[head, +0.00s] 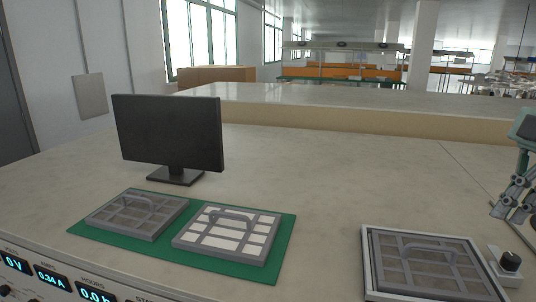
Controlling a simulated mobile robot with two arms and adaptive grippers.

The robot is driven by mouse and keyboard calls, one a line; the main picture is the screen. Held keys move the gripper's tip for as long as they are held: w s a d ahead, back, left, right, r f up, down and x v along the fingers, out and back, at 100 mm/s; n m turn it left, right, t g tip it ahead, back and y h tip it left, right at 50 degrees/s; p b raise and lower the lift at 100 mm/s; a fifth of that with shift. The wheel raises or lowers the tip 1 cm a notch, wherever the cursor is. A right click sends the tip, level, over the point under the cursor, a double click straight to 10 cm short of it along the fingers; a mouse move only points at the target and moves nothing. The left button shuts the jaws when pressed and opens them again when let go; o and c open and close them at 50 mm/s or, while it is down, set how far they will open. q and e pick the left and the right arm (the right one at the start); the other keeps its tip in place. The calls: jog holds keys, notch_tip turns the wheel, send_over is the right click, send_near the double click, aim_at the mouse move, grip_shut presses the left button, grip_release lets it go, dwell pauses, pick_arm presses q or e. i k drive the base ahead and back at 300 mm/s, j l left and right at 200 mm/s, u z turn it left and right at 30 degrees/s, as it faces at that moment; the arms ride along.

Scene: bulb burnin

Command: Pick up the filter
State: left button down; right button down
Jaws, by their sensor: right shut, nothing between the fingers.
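Three flat grey-framed filters with arched handles show in the head view. One with dark panels (160,221) lies on the left of a green mat (88,231), and one with white panels (256,249) lies beside it on the right. A third with dark panels (408,286) sits inside a light square frame (367,261) at the lower right. My right gripper (507,212) is at the right edge, shut and empty, above and to the right of the framed filter and apart from it. My left gripper is not in view.
A black monitor (168,132) stands behind the mat. A black knob on a pale base (510,261) is right of the square frame. A panel with blue readouts (48,277) runs along the lower left. The worktop (320,190) between mat and frame is clear.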

aim_at(436, 268)
jog(key=k, duration=1.35)
